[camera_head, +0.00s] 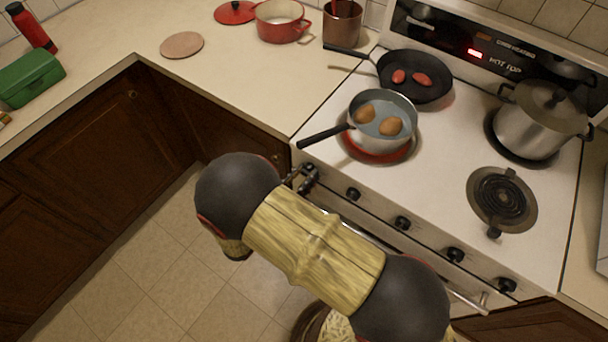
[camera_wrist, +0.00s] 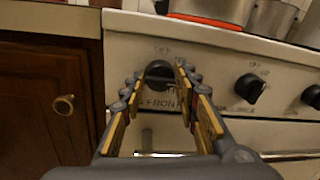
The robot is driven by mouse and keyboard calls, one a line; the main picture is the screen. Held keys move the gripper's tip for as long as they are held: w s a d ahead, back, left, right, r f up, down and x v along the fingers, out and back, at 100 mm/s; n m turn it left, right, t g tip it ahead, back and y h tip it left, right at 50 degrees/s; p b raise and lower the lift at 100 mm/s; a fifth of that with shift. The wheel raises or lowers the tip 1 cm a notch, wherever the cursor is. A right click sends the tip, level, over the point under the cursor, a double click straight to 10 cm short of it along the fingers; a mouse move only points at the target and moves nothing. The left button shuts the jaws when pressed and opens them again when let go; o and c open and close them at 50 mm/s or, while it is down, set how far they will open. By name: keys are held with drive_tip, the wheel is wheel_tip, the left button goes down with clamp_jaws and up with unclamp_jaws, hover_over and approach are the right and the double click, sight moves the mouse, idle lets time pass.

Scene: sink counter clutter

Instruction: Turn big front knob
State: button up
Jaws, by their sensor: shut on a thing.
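The front knob (camera_wrist: 159,70) is round and black on the white stove panel, with lettering around it that includes "FRONT". In the wrist view my gripper (camera_wrist: 160,80) has a finger on each side of it, shut on it. In the head view my gripper (camera_head: 306,178) is at the left end of the knob row, where it and my arm largely hide the held knob. The knob's exact turn angle is hard to read.
Other knobs (camera_head: 403,223) run to the right along the panel. A grey pan (camera_head: 357,101) with two brown items sits on a red burner above, its handle (camera_head: 322,137) jutting left near my gripper. An oven handle (camera_head: 468,299) lies below; cabinets (camera_head: 110,150) stand left.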

drive_tip(key=c, duration=0.4)
drive_tip(key=shift+a+m, duration=0.1)
drive_tip(key=shift+m, duration=0.5)
drive_tip(key=o, duration=1.1)
drive_tip(key=v, duration=1.2)
drive_tip(key=shift+r, duration=0.1)
